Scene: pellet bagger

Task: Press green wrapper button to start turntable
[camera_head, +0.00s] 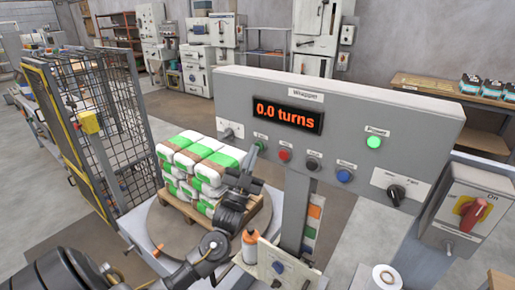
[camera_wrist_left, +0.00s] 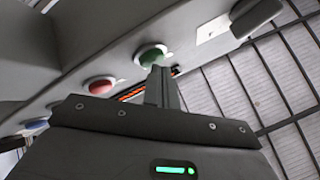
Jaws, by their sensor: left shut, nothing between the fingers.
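The grey wrapper panel (camera_head: 350,115) carries a display reading "0.0 turns" (camera_head: 287,113). The green button (camera_head: 261,145) is at the left of the button row and is partly hidden by my left gripper (camera_head: 254,156) in the head view. In the left wrist view the green button (camera_wrist_left: 152,54) lies just beyond the fingertips of my left gripper (camera_wrist_left: 161,72). The fingers are shut and empty, overlapping the button's lower edge; I cannot tell whether they touch it. The turntable (camera_head: 170,232) bears a pallet of green-white bags (camera_head: 190,165). My right gripper is not in view.
Red (camera_head: 284,155), black (camera_head: 313,164) and blue (camera_head: 345,176) buttons sit right of the green one. A lit green lamp (camera_head: 374,142) is above them. A red rotary switch (camera_head: 472,213) is at the right, and a mesh fence (camera_head: 95,125) at the left.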

